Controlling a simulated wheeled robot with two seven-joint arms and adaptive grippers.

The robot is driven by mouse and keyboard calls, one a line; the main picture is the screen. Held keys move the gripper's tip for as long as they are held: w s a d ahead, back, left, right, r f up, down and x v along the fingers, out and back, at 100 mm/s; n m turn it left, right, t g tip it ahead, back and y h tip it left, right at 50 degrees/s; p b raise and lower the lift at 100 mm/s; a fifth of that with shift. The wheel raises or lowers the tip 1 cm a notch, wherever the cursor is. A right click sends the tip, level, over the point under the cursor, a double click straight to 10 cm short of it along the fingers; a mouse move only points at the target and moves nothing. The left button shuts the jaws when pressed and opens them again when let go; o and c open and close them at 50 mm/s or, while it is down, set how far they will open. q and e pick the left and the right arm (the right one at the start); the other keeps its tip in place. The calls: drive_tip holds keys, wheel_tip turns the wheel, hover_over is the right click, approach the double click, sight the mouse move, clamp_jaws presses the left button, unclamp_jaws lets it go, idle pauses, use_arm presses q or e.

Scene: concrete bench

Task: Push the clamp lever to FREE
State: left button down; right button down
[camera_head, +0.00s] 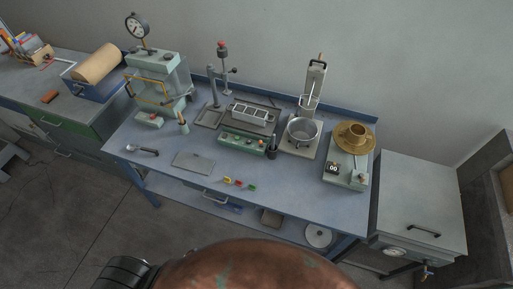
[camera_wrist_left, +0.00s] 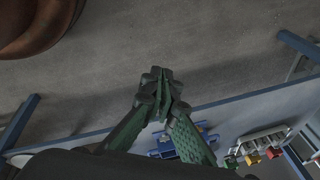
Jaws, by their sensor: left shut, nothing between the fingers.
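Several machines stand on the blue bench (camera_head: 290,196) in the head view, and no FREE marking is readable. I cannot tell which handle is the clamp lever. A tall upright device (camera_head: 313,80) with a brown-tipped handle rises behind a metal pot (camera_head: 303,131). A stand (camera_head: 213,92) carries a red knob. A pale press-like machine (camera_head: 155,66) has a dial on top and a yellow bar. My left gripper (camera_wrist_left: 162,78) shows in the wrist view, shut and empty, over the concrete floor beside the blue bench frame. My right gripper is not in view.
A green control box (camera_head: 242,141), a flat grey plate (camera_head: 193,161) and small coloured blocks (camera_head: 239,183) lie towards the bench front. A brass-coloured dish (camera_head: 354,135) sits on a scale-like unit at right. A grey cabinet (camera_head: 411,190) stands right of the bench. The front strip is mostly clear.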

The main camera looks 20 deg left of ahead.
sight(261, 143)
use_arm(q)
drive_tip(key=w+d+r+m+t+p, duration=0.1)
drive_tip(key=w+d+r+m+t, duration=0.1)
drive_tip(key=w+r+m, duration=0.4)
drive_tip(key=w+d+r+m+t+p, duration=0.1)
drive_tip(key=w+d+r+m+t, duration=0.2)
drive_tip(key=w+r, duration=0.9)
drive_tip(key=w+d+r+m+t+p, duration=0.1)
drive_tip(key=w+r+m, duration=0.7)
drive_tip(key=r, duration=1.5)
drive_tip(key=shift+w+d+m+t+y, duration=0.35)
drive_tip(key=shift+w+d+t, duration=0.2)
drive_tip(key=shift+d+t, duration=0.3)
drive_tip(key=w+d+r+m+t+h, duration=0.2)
drive_tip(key=w+d+r+m+h, duration=0.1)
drive_tip(key=m, duration=1)
drive_tip(key=shift+w+d+r+m+t+p, duration=0.15)
drive_tip(key=shift+w+d+m+t+p, duration=0.2)
drive_tip(key=shift+w+d, duration=0.75)
drive_tip(key=shift+s+d, duration=0.15)
drive_tip(key=shift+d, duration=0.1)
